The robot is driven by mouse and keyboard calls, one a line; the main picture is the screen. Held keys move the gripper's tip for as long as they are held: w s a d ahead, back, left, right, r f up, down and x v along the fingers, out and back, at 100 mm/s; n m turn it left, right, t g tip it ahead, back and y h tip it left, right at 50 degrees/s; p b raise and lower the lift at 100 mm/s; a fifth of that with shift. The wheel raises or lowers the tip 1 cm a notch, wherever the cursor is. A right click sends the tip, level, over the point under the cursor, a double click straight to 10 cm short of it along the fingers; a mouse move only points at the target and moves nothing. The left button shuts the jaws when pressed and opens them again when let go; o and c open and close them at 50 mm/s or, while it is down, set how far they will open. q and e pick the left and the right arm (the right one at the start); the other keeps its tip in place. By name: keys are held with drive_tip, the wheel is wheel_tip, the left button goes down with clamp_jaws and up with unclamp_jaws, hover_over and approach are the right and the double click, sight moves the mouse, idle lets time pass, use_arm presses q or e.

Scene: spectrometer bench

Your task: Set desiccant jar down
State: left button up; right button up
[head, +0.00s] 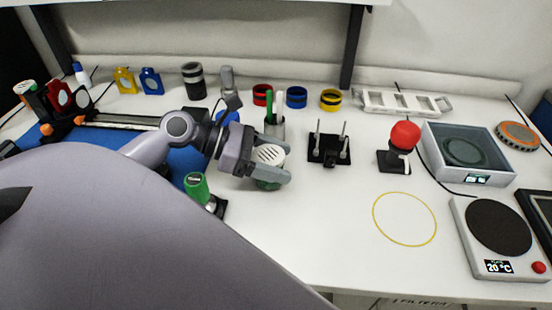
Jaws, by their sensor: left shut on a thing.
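The desiccant jar (269,154) has a white perforated lid and a greenish lower part. My left gripper (277,169) is shut on it, with its fingers around the jar's sides. The jar is over the white bench, right of the blue mat; I cannot tell whether its base touches the bench. A thin yellow ring outline (405,219) is marked on the bare bench to the right and is empty. My right gripper is not in view.
A black stand with pegs (329,150) and a red-knobbed device (403,136) stand right of the jar. A green-capped item (197,186) is close in front, and a cup with pens (274,126) is behind. A balance (468,153) and a hotplate (499,228) occupy the right. The front middle bench is clear.

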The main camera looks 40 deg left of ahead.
use_arm(q)
drive_tip(key=o, duration=1.1)
